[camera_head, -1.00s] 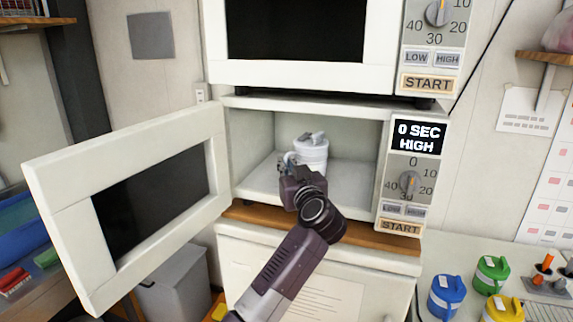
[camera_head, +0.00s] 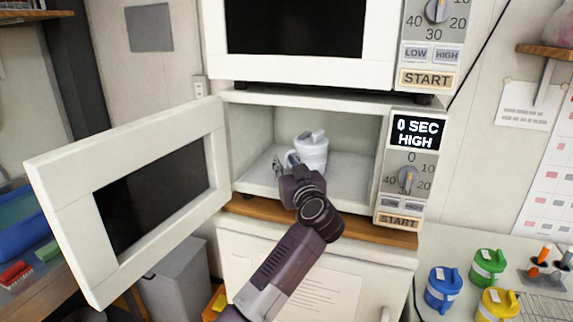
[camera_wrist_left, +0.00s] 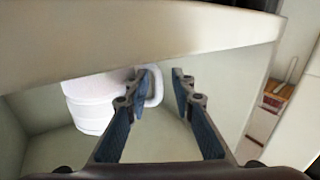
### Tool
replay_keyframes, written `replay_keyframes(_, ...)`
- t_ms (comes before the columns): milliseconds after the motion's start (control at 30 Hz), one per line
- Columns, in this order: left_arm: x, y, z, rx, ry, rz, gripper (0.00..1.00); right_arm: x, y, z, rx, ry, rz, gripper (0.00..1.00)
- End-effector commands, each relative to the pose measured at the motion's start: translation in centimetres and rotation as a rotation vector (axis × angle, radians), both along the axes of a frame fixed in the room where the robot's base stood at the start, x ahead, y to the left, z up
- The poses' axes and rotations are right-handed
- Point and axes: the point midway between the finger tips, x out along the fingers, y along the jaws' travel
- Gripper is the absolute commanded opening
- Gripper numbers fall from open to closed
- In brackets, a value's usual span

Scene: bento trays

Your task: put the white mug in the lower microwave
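The white mug (camera_head: 314,154), with a lid, stands upright inside the lower microwave (camera_head: 360,175), whose door (camera_head: 75,180) hangs wide open to the left. My left gripper (camera_head: 281,166) reaches into the cavity at the mug's handle side. In the left wrist view its two fingers (camera_wrist_left: 161,76) are apart. The mug (camera_wrist_left: 90,102) is on the left there, and its handle (camera_wrist_left: 154,88) shows in the gap beside the left finger. I cannot tell whether that finger touches the handle. My right gripper is not in view.
The upper microwave (camera_head: 300,72) sits above, shut. A blue mug (camera_head: 444,288), a green mug (camera_head: 487,266) and a yellow mug (camera_head: 498,305) stand on the counter at lower right. The cavity floor right of the white mug is clear.

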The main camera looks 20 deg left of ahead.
Motion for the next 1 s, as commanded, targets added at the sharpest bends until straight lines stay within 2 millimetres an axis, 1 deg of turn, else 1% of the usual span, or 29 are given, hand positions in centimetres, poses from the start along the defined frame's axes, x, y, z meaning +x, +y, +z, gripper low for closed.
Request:
replay_keyframes(67,0.0,-0.1,0.3,0.0,-0.004,-0.001,0.24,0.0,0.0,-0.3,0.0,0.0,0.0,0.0)
replay_keyframes(167,-0.7,-0.6,0.2,-0.002,-0.003,-0.004,0.24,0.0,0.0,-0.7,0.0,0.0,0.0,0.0)
replay_keyframes(267,-2.1,-1.4,0.0,-0.003,-0.002,-0.004,0.24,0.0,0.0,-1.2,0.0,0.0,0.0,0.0)
replay_keyframes(500,-6.4,-4.1,0.0,-0.004,-0.003,-0.004,0.24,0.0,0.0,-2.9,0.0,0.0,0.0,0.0)
replay_keyframes(600,-8.0,-5.1,0.0,-0.004,-0.001,-0.004,0.24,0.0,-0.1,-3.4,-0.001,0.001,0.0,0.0)
replay_keyframes(700,-9.1,-5.8,0.1,-0.002,-0.001,-0.004,0.24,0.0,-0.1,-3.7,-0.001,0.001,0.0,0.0)
replay_keyframes(833,-10.0,-6.3,0.2,-0.001,-0.001,-0.001,0.24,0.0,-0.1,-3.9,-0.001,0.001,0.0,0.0)
replay_keyframes(1000,-10.3,-6.4,0.3,0.001,-0.001,0.0,0.24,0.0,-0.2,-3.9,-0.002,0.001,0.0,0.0)
